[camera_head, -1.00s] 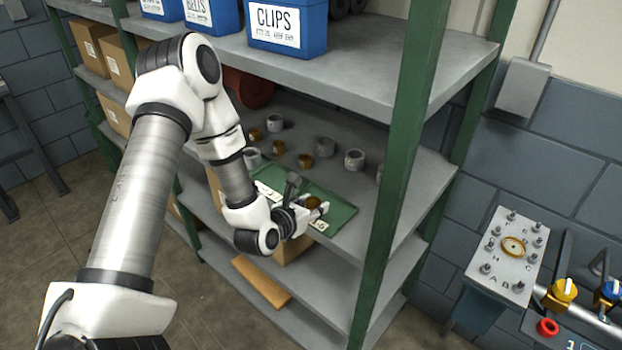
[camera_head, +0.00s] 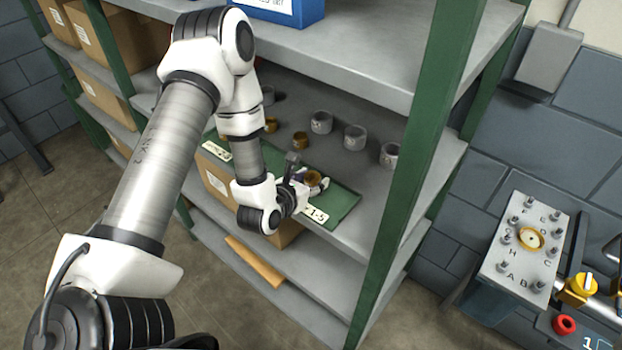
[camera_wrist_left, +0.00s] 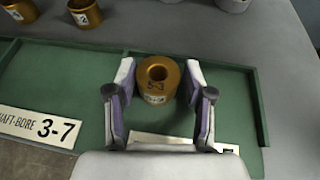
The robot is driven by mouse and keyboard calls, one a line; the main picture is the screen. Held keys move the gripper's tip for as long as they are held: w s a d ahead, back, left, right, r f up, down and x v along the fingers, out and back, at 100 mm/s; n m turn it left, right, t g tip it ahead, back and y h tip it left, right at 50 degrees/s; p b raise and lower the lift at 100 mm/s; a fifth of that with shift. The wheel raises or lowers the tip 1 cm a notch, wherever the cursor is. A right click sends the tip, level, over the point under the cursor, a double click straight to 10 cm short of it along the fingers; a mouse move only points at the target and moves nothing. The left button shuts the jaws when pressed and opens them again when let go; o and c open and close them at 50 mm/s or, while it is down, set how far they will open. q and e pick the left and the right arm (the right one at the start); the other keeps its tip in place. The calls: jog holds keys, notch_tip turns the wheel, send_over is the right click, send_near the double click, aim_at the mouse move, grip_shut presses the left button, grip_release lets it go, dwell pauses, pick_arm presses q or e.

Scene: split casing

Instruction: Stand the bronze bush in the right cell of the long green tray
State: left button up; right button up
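The bronze bush (camera_wrist_left: 157,80) stands upright in the right cell of the long green tray (camera_wrist_left: 88,93), its bore facing up. In the head view the bush (camera_head: 313,177) shows beside my left gripper (camera_head: 308,186) near the tray's right end. In the left wrist view the fingers of my left gripper (camera_wrist_left: 159,70) are on either side of the bush, with a narrow gap at each side. The left finger hides part of the divider. A label on the tray's front edge is partly hidden by my gripper. My right gripper is not in view.
On the shelf behind the tray stand other bronze bushes (camera_head: 300,138) and several grey rings (camera_head: 354,137). A green shelf post (camera_head: 415,170) rises to the right of the tray. A shelf with a blue bin (camera_head: 285,8) hangs above. A stand with pegs (camera_head: 520,245) is at the right.

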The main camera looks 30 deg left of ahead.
aim_at(308, 183)
pick_arm(q)
jog(key=shift+s, duration=0.4)
jog(key=b+v, duration=0.1)
jog(key=v, duration=0.2)
jog(key=shift+s, duration=0.1)
jog(key=shift+s+r+p, duration=0.35)
jog(key=shift+s+r, duration=0.6)
jog(key=shift+s, duration=0.25)
jog(key=shift+f+p+v, duration=0.2)
jog(key=shift+p+v, duration=2.35)
jog(key=shift+p, duration=0.65)
